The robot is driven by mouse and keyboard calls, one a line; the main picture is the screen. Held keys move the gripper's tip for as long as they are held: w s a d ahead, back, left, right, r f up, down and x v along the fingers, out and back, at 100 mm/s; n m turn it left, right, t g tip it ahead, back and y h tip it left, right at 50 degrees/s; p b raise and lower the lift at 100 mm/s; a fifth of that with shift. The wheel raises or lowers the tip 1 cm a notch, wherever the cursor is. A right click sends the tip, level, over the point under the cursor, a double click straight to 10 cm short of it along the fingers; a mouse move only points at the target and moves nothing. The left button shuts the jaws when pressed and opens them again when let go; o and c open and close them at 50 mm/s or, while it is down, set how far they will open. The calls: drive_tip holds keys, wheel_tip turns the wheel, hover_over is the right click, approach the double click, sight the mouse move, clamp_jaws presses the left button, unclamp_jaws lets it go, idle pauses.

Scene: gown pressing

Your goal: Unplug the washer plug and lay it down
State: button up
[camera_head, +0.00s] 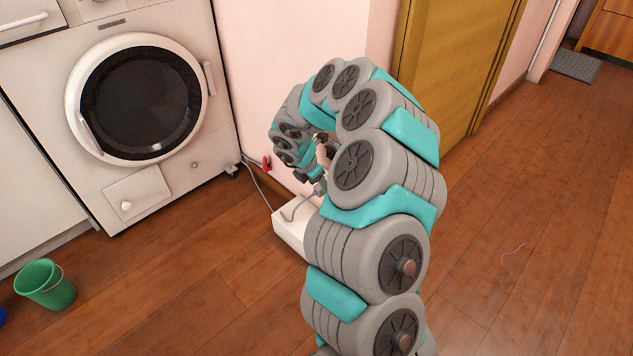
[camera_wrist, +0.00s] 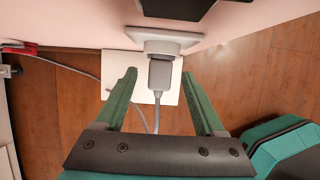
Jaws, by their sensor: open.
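The grey washer plug (camera_wrist: 160,74) sits in the pale round socket (camera_wrist: 166,44) on the wall in the wrist view. Its grey cord (camera_wrist: 157,112) hangs down from it. My gripper (camera_wrist: 158,75) is open, with one green finger on each side of the plug. There appears to be a gap between each finger and the plug, so it is not gripped. In the head view my arm largely hides the gripper, plug and socket. The washer (camera_head: 135,100) stands at the left, with a round dark door.
A white box (camera_head: 289,232) lies on the floor below the socket; its top also shows in the wrist view (camera_wrist: 116,68). A small red object (camera_head: 267,163) is low by the wall. A green bucket (camera_head: 45,285) stands left. The wooden floor at right is mostly clear.

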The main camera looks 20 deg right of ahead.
clamp_jaws()
idle(1.1)
